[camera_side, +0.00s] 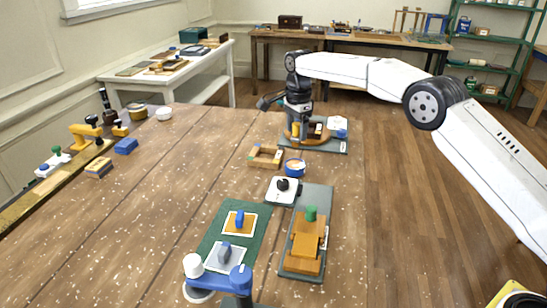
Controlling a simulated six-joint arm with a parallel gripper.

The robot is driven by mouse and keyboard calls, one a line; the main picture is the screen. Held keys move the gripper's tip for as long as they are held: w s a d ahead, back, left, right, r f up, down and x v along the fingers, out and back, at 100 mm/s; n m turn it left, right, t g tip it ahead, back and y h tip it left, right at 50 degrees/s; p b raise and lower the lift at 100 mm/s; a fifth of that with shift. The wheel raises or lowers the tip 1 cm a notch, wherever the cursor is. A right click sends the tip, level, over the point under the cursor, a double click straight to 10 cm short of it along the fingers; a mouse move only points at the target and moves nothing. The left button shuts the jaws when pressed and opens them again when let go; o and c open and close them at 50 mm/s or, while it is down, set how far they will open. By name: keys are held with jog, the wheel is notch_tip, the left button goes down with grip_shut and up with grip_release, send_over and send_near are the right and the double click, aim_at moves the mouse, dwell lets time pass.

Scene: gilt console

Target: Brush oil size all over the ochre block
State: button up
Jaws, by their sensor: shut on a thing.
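My gripper (299,108) is at the back of the table, pointing down over a round wooden board (312,140) on a grey plate (333,147). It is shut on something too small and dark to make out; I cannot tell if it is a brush. A small yellow-ochre piece (296,131) shows just under the gripper, partly hidden; I cannot tell if they touch. A larger ochre block (306,246) with a green knob sits on a grey board at the front. A blue pot (294,169) stands in front of the round board. Any oil coating is not discernible.
A wooden frame (264,155) lies left of the blue pot. A white plate with a black knob (283,190) and a green mat (253,241) lie nearer. A blue-and-white fixture (216,276) stands at the front.

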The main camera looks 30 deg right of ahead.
jog(key=shift+a, duration=0.1)
dwell(0.6)
jog(key=shift+s+a+r, duration=0.3)
jog(key=shift+a, duration=0.1)
jog(key=s+a+r, duration=0.2)
jog(key=s+a, duration=0.3)
jog(key=s, duration=0.6)
jog(key=s+a+r, duration=0.2)
jog(key=s+a, duration=0.4)
jog(key=s, duration=0.5)
jog(key=shift+s, duration=0.35)
jog(key=shift+f, duration=0.15)
jog(key=shift+d+f, duration=0.1)
jog(key=shift+f, duration=1.45)
jog(key=shift+f, duration=0.1)
